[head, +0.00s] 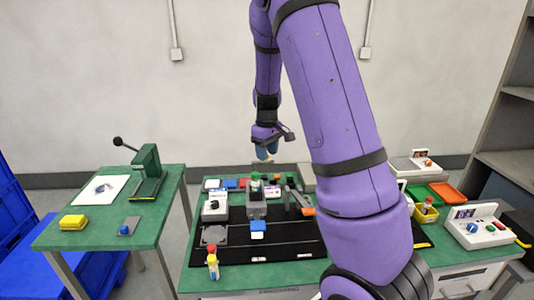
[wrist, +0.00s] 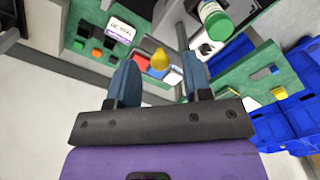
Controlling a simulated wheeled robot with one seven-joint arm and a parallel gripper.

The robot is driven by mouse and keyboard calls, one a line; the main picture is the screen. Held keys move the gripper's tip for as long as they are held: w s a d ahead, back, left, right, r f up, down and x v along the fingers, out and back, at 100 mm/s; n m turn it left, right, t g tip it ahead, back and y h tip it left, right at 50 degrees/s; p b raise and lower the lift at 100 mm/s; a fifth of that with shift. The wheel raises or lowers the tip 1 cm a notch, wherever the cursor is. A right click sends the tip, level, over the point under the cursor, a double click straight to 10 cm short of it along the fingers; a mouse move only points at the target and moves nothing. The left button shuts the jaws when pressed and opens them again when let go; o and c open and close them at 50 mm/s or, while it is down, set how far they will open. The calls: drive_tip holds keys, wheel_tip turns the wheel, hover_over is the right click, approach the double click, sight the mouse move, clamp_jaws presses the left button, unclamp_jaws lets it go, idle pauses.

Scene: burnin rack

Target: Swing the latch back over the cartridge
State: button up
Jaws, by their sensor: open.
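My gripper (head: 267,154) hangs above the back of the middle bench in the head view, its fingers pointing down. In the wrist view my gripper (wrist: 159,72) is open with nothing held. A yellow knob (wrist: 160,60) shows between the fingertips, apparently apart from them; I cannot tell whether it belongs to the latch. A green-capped pale cylinder (wrist: 213,18), possibly the cartridge, is beyond the right finger. In the head view a green top (head: 255,177) stands at a grey block fixture (head: 257,207). The latch itself is too small to make out surely.
A green lever press (head: 147,170) stands on the left table. A white device with a dial (head: 482,228) is at right.

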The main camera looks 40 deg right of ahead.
drive_tip(key=shift+f, duration=0.35)
clamp_jaws()
drive_tip(key=shift+s+a+r+m, duration=0.15)
drive_tip(key=shift+a+m, duration=0.8)
drive_tip(key=shift+m, duration=2.05)
drive_tip(key=shift+s+a+f+m, duration=0.15)
drive_tip(key=shift+a+m, duration=0.85)
drive_tip(key=shift+m, duration=2)
drive_tip(key=shift+s+a+r+m, duration=0.2)
drive_tip(key=shift+a+m, duration=0.75)
drive_tip(key=shift+m, duration=2.05)
drive_tip(key=shift+f, duration=0.1)
